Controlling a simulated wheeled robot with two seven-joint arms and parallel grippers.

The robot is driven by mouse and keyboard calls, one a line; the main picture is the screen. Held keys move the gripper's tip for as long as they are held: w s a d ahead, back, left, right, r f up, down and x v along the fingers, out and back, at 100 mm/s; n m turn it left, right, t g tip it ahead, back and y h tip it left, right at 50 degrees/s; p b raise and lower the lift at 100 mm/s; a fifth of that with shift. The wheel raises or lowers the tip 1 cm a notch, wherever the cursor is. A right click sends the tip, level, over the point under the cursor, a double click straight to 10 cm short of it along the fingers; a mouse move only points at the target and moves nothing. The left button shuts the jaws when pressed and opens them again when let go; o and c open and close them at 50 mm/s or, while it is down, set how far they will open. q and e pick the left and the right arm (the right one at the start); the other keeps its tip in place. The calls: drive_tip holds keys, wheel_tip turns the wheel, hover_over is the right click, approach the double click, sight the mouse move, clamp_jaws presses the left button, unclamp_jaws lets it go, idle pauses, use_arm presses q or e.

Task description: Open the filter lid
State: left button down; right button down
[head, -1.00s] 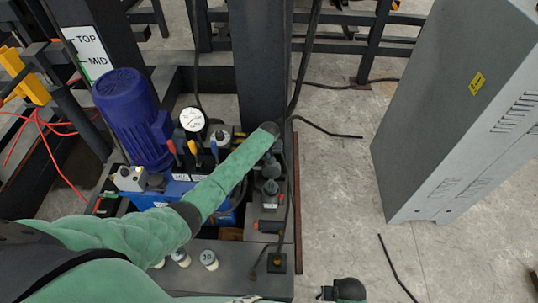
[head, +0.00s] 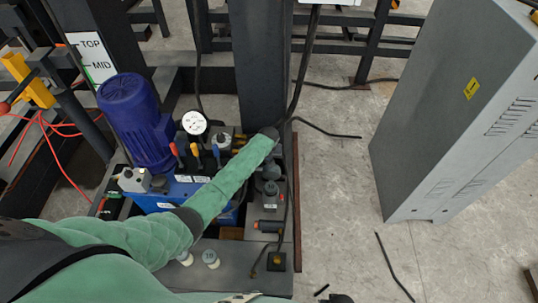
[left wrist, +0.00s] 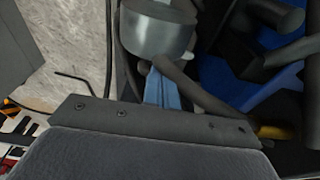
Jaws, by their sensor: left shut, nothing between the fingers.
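The hydraulic unit stands at the centre left of the head view. A dark round-capped cylinder on its right side (head: 270,172), which looks like the filter, stands beside my left forearm. In the left wrist view a grey round canister with a wide rim (left wrist: 157,38) is close, at top centre. My left gripper (left wrist: 160,88) shows its blue-grey fingertips just below the canister, shut and empty. I cannot tell whether they touch it. In the head view my left wrist hides these fingers. Only a dark bit of my right arm shows at the bottom edge.
A blue motor (head: 135,120) and a pressure gauge (head: 194,122) stand left of my forearm. A dark column (head: 259,70) rises behind, with hoses beside it. A grey cabinet (head: 430,110) stands right. The floor between is mostly clear, with loose cables.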

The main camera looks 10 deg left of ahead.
use_arm(q)
drive_tip(key=shift+s, duration=0.1)
use_arm(e)
drive_tip(key=shift+d+f, duration=0.1)
drive_tip(key=shift+f, duration=0.3)
use_arm(q)
drive_tip(key=shift+r, duration=0.15)
